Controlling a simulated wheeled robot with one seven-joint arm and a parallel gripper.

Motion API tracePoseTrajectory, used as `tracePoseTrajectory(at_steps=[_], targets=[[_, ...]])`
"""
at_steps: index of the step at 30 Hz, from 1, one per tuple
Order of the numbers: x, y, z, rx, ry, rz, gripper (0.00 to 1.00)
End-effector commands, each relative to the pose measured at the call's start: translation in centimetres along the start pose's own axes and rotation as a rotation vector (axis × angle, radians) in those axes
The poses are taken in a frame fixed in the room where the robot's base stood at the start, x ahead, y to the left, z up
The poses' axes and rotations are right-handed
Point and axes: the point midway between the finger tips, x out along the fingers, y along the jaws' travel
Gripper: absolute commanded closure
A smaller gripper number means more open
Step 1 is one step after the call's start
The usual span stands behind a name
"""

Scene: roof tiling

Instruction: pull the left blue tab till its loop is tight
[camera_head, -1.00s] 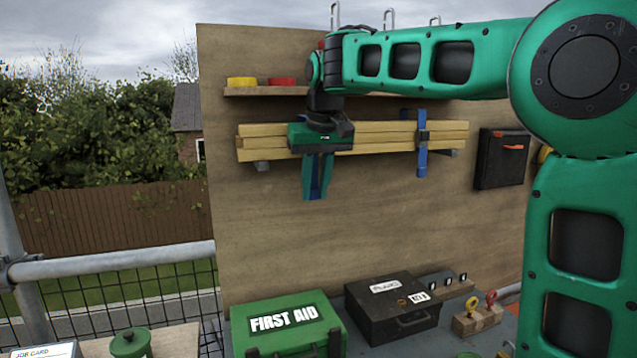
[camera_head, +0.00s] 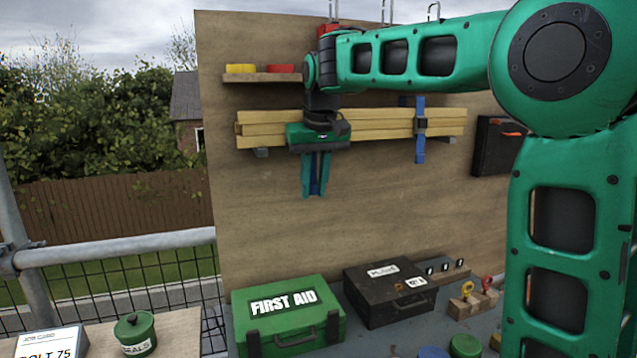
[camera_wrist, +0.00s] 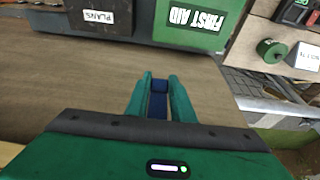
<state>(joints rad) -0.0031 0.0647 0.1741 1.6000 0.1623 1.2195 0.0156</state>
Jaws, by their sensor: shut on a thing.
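My gripper (camera_head: 314,188) points down in front of the left part of the bundle of wooden battens (camera_head: 372,127) on the board. It is shut on the left blue tab (camera_head: 315,172), which shows as a strip between the fingers. The tab also shows between the fingers in the wrist view (camera_wrist: 158,95). My gripper body hides the left loop and its buckle, so I cannot tell how tight it is. The right blue strap (camera_head: 420,148) goes round the battens, with a dark buckle (camera_head: 420,125) and its tail hanging down.
Below stand a green first aid box (camera_head: 285,315), a dark case (camera_head: 392,292) and a green pot (camera_head: 135,335). The board under my gripper is bare.

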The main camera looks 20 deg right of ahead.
Motion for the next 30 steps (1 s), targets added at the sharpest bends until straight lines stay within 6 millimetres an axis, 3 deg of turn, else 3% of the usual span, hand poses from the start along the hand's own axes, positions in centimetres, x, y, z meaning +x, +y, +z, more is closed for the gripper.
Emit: tracePoseTrajectory(at_steps=[11, 12, 14, 20, 23, 30], targets=[[1.02, 0.04, -0.23, 0.000, 0.000, 0.000, 0.99], [1.04, 0.04, -0.22, 0.000, -0.001, 0.000, 0.69], [1.06, 0.04, -0.20, 0.000, -0.001, 0.000, 0.57], [1.13, 0.05, -0.15, 0.000, -0.003, 0.000, 0.57], [1.15, 0.06, -0.13, 0.001, -0.003, 0.001, 0.38], [1.18, 0.09, -0.10, 0.001, -0.004, 0.001, 0.38]])
